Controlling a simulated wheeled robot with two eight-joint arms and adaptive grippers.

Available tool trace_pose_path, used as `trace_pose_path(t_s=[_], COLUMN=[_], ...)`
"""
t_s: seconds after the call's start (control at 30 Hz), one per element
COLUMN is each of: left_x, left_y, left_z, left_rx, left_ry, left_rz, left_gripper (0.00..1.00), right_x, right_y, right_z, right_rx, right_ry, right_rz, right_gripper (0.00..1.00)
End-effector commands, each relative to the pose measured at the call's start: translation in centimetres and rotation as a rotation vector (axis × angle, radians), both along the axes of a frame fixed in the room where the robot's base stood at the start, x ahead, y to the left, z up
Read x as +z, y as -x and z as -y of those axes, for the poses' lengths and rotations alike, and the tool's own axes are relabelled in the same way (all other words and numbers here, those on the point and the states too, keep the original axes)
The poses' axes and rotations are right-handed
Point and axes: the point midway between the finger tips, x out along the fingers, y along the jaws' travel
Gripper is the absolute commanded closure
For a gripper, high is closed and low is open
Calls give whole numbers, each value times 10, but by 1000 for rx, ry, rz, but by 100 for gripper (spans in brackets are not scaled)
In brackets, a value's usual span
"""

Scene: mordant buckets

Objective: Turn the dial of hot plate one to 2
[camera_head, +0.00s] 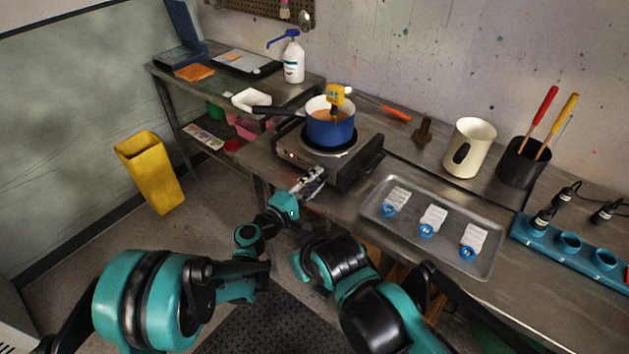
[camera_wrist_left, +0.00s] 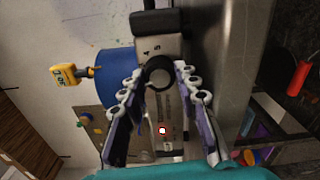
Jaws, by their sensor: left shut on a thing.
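The hot plate (camera_head: 340,163) stands on the steel bench with a blue pot (camera_head: 331,130) on its round burner. My left gripper (camera_head: 314,174) is at the front face of the hot plate. In the left wrist view, the fingers of my left gripper (camera_wrist_left: 158,75) are shut on the round dark dial (camera_wrist_left: 158,73), one on each side. The marks 4 and 5 show on the panel (camera_wrist_left: 152,49) beside the dial. The dial's pointer cannot be made out. My right arm shows in the head view, but its gripper does not.
A yellow thermometer (camera_head: 335,95) is in the pot. A metal tray (camera_head: 408,238) with several blue-and-white items lies right of the hot plate. A cream jug (camera_head: 467,147) and a black tool holder (camera_head: 521,163) stand behind. A white pump bottle (camera_head: 293,62) is at the back left.

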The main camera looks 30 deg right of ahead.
Motion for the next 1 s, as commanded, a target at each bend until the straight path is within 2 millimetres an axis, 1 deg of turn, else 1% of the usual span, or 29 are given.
trace_pose_path(t_s=[0.07, 0.1, 0.17, 0.67, 0.77, 0.87, 1.0], left_x=[-1, -1, -1, -1, -1, -1, -1], left_y=[1, 1, 1, 1, 1, 1, 1], left_z=[0, 0, 0, 0, 0, 0, 0], left_rx=[-2, -2, -2, -1, -1, -2, -2], left_ry=[-1, -1, -1, 8, 34, 77, 155], left_rz=[1, 1, 0, -23, -83, -189, -376], left_gripper=[98, 64, 48, 48, 48, 48, 48], right_x=[0, 0, 0, 0, 0, 0, 0], right_y=[0, 0, 0, 0, 0, 0, 0], right_z=[0, 0, 0, 0, 0, 0, 0], right_rx=[0, 0, 0, 0, 0, 0, 0], right_ry=[0, 0, 0, 0, 0, 0, 0], right_rz=[0, 0, 0, 0, 0, 0, 0], right_gripper=[100, 100, 100, 100, 100, 100, 100])
